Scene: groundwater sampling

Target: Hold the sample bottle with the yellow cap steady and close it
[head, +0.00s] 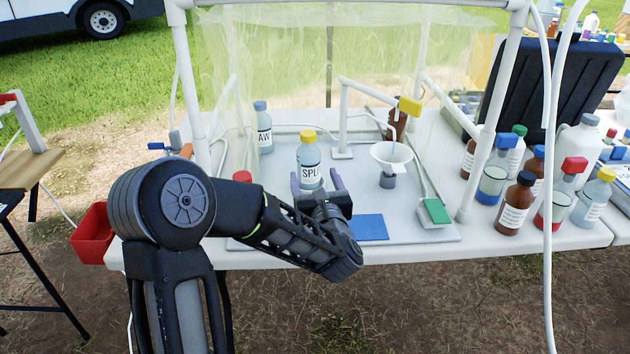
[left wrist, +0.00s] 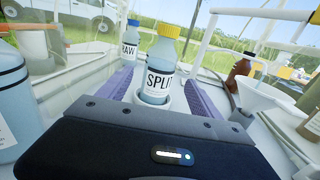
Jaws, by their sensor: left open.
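The sample bottle with the yellow cap (head: 309,160) is labelled SPLIT and stands upright inside the clear enclosure. In the left wrist view the bottle (left wrist: 158,72) sits in a round white holder (left wrist: 150,99). Its yellow cap (left wrist: 167,31) rests on top; I cannot tell how tight it is. My left gripper (head: 316,180) is open, its purple-grey fingers spread on the near side of the bottle. In the left wrist view the bottle stands ahead, between the two fingers, with gaps at both sides. My right gripper is in neither view.
A blue-capped RAW bottle (head: 263,130) stands behind to the left. A white funnel (head: 391,158) and a brown bottle (head: 397,125) are to the right. A red-capped bottle (head: 242,184) is by my left arm. White frame posts (head: 482,135) border the workspace. A blue mat (head: 369,228) lies clear in front.

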